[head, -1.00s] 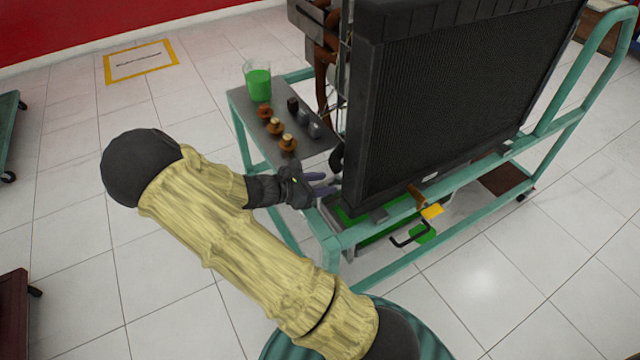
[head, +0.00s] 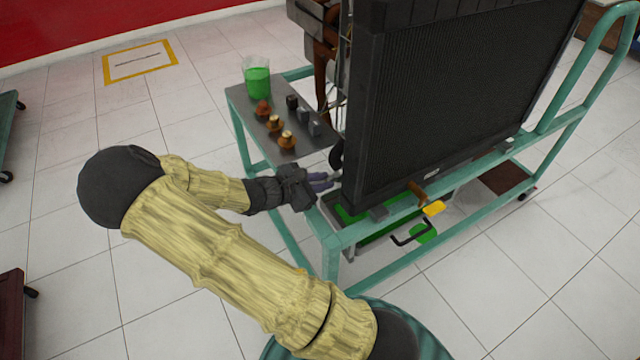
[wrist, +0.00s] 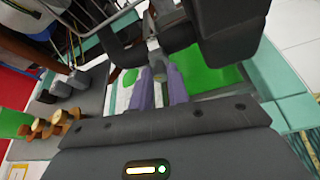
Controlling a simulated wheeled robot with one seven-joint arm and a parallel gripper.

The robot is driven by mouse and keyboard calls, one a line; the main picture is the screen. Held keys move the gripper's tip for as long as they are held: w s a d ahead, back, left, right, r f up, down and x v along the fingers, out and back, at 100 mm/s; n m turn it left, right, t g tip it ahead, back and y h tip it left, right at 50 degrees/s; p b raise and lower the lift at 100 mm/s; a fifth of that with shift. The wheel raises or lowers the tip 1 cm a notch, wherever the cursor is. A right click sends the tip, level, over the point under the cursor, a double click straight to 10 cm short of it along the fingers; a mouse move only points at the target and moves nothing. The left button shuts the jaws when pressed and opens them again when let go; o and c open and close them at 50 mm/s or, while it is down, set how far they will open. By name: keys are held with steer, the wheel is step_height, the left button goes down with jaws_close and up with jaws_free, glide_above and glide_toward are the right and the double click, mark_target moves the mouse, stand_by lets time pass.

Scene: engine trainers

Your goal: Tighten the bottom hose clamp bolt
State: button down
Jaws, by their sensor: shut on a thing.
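My gripper (head: 328,181) is at the lower left corner of the black radiator (head: 440,110), below the dark hose (head: 337,155). In the wrist view its two purple fingers (wrist: 159,88) point ahead, close together. They are shut on a small grey metal piece (wrist: 156,62), which looks like the bottom hose clamp bolt. Most of the bolt and the clamp band is hidden by the fingers and the dark parts above them.
A grey shelf (head: 240,100) left of the radiator holds a beaker of green liquid (head: 257,83) and several brown and grey caps. The teal cart frame (head: 330,240) runs just below my gripper. A tray with green liquid (head: 350,215) sits under the radiator.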

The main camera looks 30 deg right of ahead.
steer(key=m+t+b, duration=0.1)
steer(key=m+b, duration=0.1)
steer(key=b, duration=0.3)
steer(key=m+t+b, duration=0.2)
steer(key=b, duration=0.4)
steer(key=s+f+m+t+h+b, duration=0.1)
steer(key=m+b, duration=0.1)
steer(key=b, duration=0.4)
steer(key=shift+m, duration=0.3)
steer(key=c, duration=1.3)
jaws_free()
steer(key=shift+r, duration=0.15)
steer(key=shift+c, duration=0.2)
steer(key=shift+a, duration=0.1)
steer(key=p+v, duration=0.8)
steer(key=v, duration=0.9)
steer(key=shift+a+f+p, duration=0.15)
steer(key=shift+f+p, duration=0.15)
steer(key=shift+p, duration=0.1)
